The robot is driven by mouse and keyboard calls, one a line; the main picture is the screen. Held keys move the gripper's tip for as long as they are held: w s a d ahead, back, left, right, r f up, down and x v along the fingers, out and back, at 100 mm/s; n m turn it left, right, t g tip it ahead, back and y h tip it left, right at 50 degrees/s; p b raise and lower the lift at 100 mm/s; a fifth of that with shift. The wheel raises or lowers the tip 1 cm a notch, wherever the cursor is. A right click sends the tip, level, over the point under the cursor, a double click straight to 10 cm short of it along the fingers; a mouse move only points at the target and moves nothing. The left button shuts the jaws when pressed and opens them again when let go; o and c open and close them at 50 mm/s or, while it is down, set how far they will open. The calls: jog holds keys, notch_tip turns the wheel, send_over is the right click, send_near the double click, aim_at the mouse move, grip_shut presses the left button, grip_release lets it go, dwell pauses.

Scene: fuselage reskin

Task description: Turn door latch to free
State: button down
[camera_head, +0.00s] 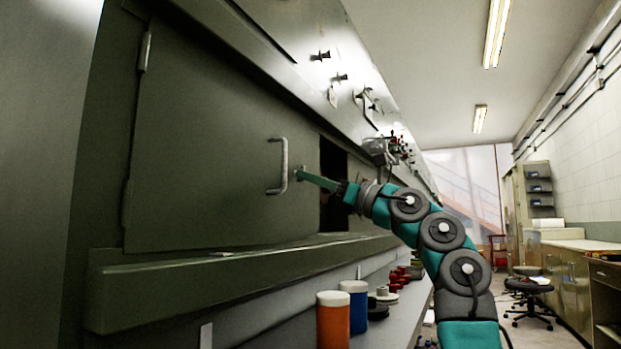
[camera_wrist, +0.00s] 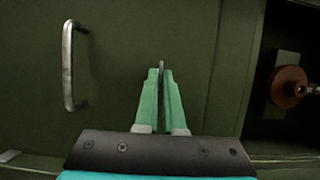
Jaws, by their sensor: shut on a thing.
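The door (camera_head: 205,140) is a dark green panel with hinges at its left edge. It carries a metal pull handle (camera_head: 280,166), which also shows at the left in the wrist view (camera_wrist: 70,66). The door latch (camera_head: 301,172) is a small piece just right of the handle. In the wrist view a thin sliver of the latch (camera_wrist: 161,66) stands between the green fingertips. My gripper (camera_wrist: 160,76) is shut on the latch, to the right of the handle and apart from it. Most of the latch is hidden by the fingers.
A dark opening (camera_head: 333,180) lies right of the door and holds a round copper-coloured part (camera_wrist: 289,87). A ledge (camera_head: 200,285) runs below the door. An orange jar (camera_head: 333,320) and a blue jar (camera_head: 354,310) stand on the lower shelf. The aisle at right holds a stool (camera_head: 528,285).

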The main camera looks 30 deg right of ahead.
jog(key=c, duration=1)
grip_release()
jog(key=shift+b+v, duration=1)
jog(key=shift+v, duration=2.9)
jog(key=shift+f, duration=0.1)
